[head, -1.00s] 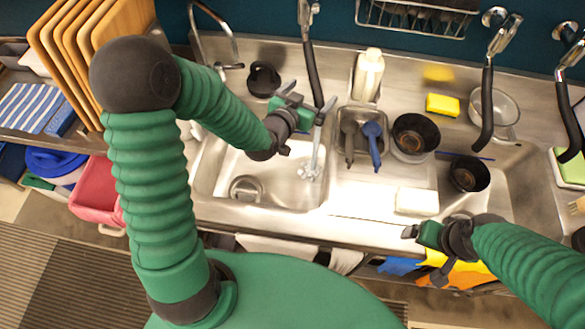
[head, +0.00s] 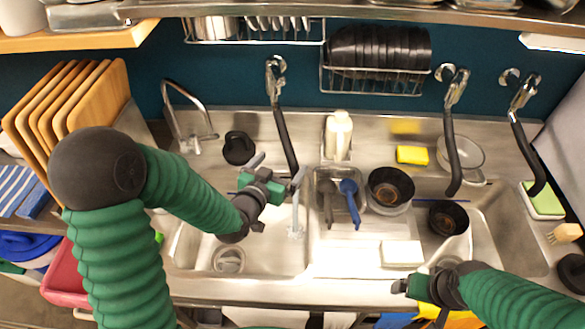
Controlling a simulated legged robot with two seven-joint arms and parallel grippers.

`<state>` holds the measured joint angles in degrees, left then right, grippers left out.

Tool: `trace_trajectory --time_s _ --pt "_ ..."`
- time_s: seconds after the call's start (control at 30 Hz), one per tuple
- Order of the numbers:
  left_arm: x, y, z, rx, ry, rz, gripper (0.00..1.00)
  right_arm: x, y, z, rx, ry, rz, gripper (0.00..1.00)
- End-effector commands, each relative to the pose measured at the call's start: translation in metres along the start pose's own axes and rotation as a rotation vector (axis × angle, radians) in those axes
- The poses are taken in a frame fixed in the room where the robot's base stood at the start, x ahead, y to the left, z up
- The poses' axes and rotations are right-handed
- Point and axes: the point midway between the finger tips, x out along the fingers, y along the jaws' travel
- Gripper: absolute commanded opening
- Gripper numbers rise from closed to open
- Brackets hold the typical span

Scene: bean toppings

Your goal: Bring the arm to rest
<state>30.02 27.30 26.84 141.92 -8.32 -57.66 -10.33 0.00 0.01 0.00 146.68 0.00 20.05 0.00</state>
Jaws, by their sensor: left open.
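My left gripper (head: 278,170) is green and black. It is over the back part of the left sink basin, near the hanging black hose. Its two fingers are spread apart with nothing between them. My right gripper (head: 402,286) is at the front edge of the counter, at lower right, just below a white block (head: 402,253). Its fingers point left and are seen edge-on, so I cannot tell if they are open. I see nothing held in it.
The sink counter holds black bowls (head: 390,187), a tray with blue and dark utensils (head: 348,190), a white bottle (head: 338,135) and a yellow sponge (head: 412,155). Taps and hoses (head: 285,140) hang behind. Wooden boards (head: 95,95) stand at left.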

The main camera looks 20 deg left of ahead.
Motion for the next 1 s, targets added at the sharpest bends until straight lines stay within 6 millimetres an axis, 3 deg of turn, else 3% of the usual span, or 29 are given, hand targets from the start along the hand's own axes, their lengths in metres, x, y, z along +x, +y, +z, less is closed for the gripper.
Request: trace_trajectory --time_s 0.13,0.27,0.4,0.5,0.6,0.7,1.0 --pt "-0.003 0.003 0.010 0.014 -0.062 0.006 1.00 0.000 0.000 0.000 0.000 0.000 0.000 0.89" --pt "-0.025 0.009 0.050 0.045 -0.318 0.009 1.00 0.000 0.000 0.000 0.000 0.000 0.000 0.89" --pt "-0.086 0.011 0.095 0.024 -0.670 -0.028 1.00 0.000 0.000 0.000 0.000 0.000 0.000 0.89" --pt "-0.133 0.014 0.113 -0.020 -0.866 -0.053 1.00 0.000 0.000 0.000 0.000 0.000 0.000 0.89" --pt "-0.165 0.018 0.122 -0.057 -0.988 -0.065 1.00 0.000 0.000 0.000 0.000 0.000 0.000 0.89" --pt "-0.177 0.020 0.125 -0.073 -1.036 -0.069 1.00 0.000 0.000 0.000 0.000 0.000 0.000 0.89" --pt "-0.178 0.019 0.126 -0.073 -1.040 -0.069 1.00 0.000 0.000 0.000 0.000 0.000 0.000 0.89"
